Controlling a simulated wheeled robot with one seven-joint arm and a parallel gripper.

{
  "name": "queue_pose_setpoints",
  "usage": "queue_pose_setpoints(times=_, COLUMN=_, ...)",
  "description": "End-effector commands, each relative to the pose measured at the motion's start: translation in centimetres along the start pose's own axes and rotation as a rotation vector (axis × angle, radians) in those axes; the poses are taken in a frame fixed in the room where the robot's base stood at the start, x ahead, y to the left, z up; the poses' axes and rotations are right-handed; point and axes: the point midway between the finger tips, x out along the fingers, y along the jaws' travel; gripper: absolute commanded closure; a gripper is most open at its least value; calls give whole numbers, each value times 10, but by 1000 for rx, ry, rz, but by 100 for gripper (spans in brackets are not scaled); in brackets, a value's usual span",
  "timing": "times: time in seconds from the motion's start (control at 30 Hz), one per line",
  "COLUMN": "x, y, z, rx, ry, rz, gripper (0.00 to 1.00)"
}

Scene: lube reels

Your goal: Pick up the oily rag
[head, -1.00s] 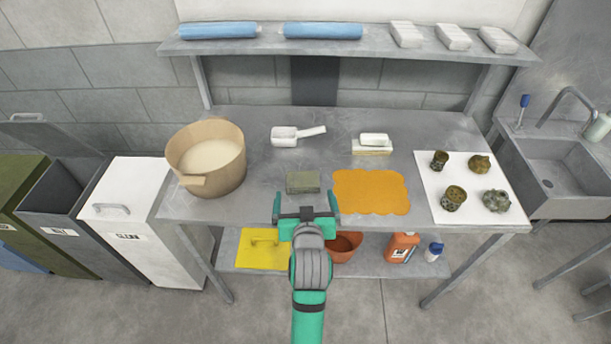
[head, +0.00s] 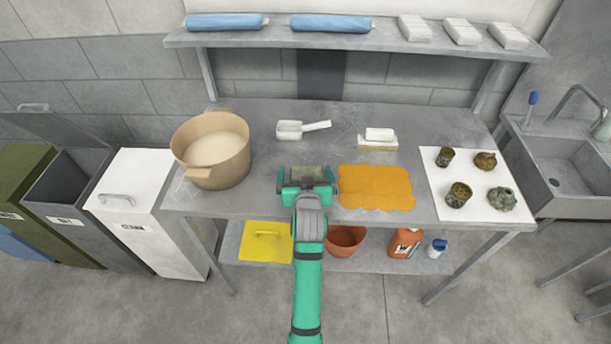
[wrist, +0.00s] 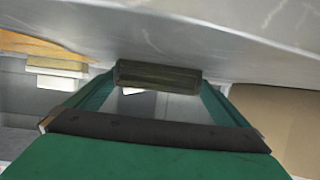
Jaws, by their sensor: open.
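The oily rag looks like a small folded olive-grey pad (head: 306,172) lying on the metal table near its front edge, left of the orange sheet. My gripper (head: 306,177) is open, with one green finger at the pad's left and one at its right. In the wrist view the pad (wrist: 158,77) sits between the two fingertips, spanning most of the gap. I cannot tell whether the fingers touch it. The gripper hides the pad's near side in the head view.
A tan pot (head: 211,150) stands left and a white scoop (head: 302,129) behind. The flat orange sheet (head: 375,187) lies close right of the gripper. A white board (head: 473,203) with several dark pots is farther right. Bins (head: 140,210) stand left of the table.

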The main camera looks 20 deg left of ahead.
Motion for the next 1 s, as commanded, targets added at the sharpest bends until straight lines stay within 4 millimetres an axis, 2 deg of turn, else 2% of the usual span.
queue_pose_setpoints(times=0.2, x=0, y=4, z=0, rx=2, ry=1, rz=5, gripper=0)
queue_pose_setpoints(times=0.4, x=0, y=1, z=0, rx=1, ry=1, rz=1, gripper=44)
queue_pose_setpoints(times=0.73, x=-1, y=0, z=-5, rx=0, ry=3, rz=-1, gripper=44)
queue_pose_setpoints(times=0.87, x=-8, y=0, z=-20, rx=0, ry=6, rz=0, gripper=44)
queue_pose_setpoints(times=1.0, x=-18, y=0, z=-46, rx=0, ry=7, rz=0, gripper=44)
